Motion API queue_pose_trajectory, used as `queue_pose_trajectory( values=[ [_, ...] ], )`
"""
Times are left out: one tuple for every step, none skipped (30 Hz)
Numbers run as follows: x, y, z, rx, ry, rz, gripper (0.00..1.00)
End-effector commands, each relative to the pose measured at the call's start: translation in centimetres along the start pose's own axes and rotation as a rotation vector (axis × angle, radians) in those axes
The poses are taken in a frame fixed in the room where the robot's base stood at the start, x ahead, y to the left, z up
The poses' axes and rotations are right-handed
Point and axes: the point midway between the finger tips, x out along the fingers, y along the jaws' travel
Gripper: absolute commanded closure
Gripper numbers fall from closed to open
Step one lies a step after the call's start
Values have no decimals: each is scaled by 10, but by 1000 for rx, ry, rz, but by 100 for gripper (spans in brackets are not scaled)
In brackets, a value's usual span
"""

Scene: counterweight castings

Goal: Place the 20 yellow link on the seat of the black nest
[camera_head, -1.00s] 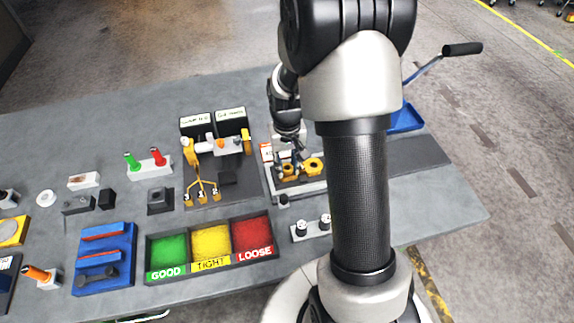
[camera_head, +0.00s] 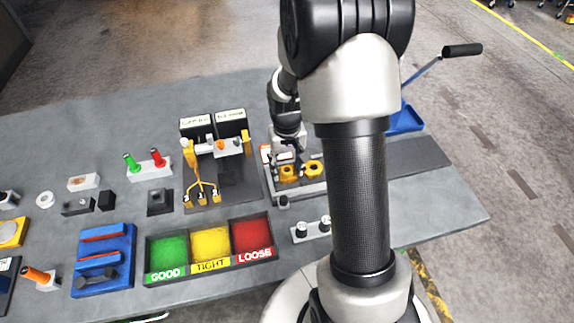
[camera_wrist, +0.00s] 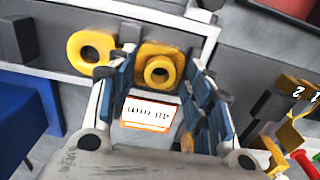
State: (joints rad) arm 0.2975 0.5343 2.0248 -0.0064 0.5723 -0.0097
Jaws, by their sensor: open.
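A yellow squarish link with a round hole (camera_wrist: 159,70) sits in the pale tray, between the tips of my gripper (camera_wrist: 160,60). The gripper is open, with a finger on each side of this link; contact cannot be told. The link also shows in the head view (camera_head: 287,173), below my gripper (camera_head: 288,157). A yellow ring-shaped link (camera_wrist: 90,48) lies beside it, outside the fingers. A white card with an orange border (camera_wrist: 148,112) stands between the fingers; its print is too blurred to read surely. A small black block (camera_head: 159,201), possibly the nest, stands left of the yellow-pronged fixture.
The fixture (camera_head: 203,188) with two black labelled boxes stands left of the tray (camera_head: 305,188). The GOOD, TIGHT and LOOSE bins (camera_head: 211,267) are at the front. A blue rack (camera_head: 104,258) stands at front left.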

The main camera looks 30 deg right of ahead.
Motion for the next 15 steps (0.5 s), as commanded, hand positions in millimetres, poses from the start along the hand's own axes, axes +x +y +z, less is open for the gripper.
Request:
queue_pose_trajectory(
  values=[
    [-3,0,0,0,1,0,53],
    [-5,0,0,0,1,0,53],
    [-9,0,-1,0,2,0,53],
    [-13,0,-1,0,4,0,53],
    [-18,0,-2,0,5,0,53],
    [-25,0,-1,0,5,0,53],
    [-32,0,-2,0,5,0,53],
    [-38,0,-2,0,7,0,53],
    [-48,0,-2,0,6,0,53],
    [-54,0,-2,0,7,0,53],
    [-62,0,-1,0,6,0,53],
    [-70,0,-1,0,6,0,53],
    [-76,0,-1,0,5,0,53],
    [-83,0,-1,0,5,0,53],
    [-90,0,-1,0,4,0,53]
  ],
)
